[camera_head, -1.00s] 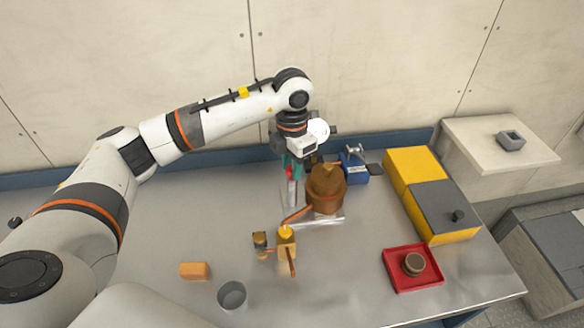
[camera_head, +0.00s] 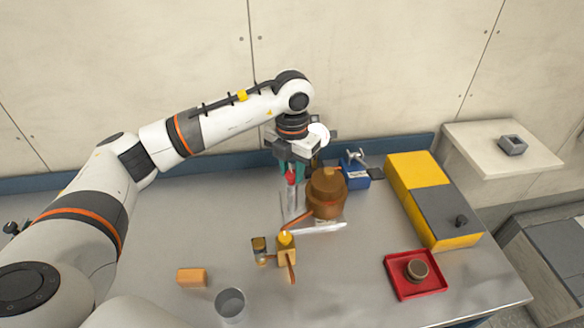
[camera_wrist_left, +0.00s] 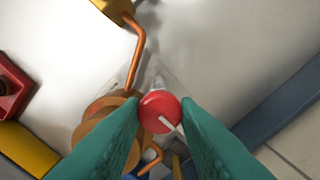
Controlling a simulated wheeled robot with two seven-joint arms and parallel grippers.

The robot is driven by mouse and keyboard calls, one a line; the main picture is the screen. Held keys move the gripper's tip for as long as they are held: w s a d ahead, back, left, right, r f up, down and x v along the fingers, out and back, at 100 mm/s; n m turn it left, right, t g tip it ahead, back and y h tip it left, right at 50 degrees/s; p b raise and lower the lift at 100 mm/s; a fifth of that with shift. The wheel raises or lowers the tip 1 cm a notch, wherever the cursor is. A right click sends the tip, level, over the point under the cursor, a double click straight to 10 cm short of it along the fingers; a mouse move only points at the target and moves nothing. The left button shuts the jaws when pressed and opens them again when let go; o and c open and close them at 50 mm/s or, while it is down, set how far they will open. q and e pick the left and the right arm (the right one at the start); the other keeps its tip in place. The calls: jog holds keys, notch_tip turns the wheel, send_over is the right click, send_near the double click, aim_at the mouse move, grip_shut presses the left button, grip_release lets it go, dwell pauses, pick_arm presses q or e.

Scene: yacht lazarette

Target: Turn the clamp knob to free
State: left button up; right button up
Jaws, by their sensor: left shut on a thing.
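The clamp knob is a round red knob (camera_wrist_left: 160,111) with a white line across its face, in the left wrist view. It also shows as a small red spot in the head view (camera_head: 291,178). My left gripper (camera_wrist_left: 160,118) has green fingers, one on each side of the knob, shut on it from above. The knob sits beside a brown and copper domed vessel (camera_head: 326,192), on a clear stand or plate (camera_head: 318,227). What the clamp holds is partly hidden by my gripper. My right gripper is not in view.
A copper pipe runs from the vessel to a brass fitting (camera_head: 286,248). A blue vise-like block (camera_head: 354,172), a yellow and grey box (camera_head: 418,170) and a red tray (camera_head: 434,291) stand to the right. An orange block (camera_head: 192,277) and a grey cup (camera_head: 230,303) lie in front.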

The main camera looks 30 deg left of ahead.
aim_at(292, 173)
pick_arm(q)
jog(key=shift+w+r, duration=0.1)
jog(key=shift+r, duration=0.05)
jog(key=o, duration=1)
jog(key=shift+c, duration=0.2)
jog(key=shift+r, duration=0.3)
notch_tip(292, 173, up, 11)
jog(key=b, duration=0.1)
jog(key=shift+r+b, duration=0.15)
jog(key=shift+b, duration=0.15)
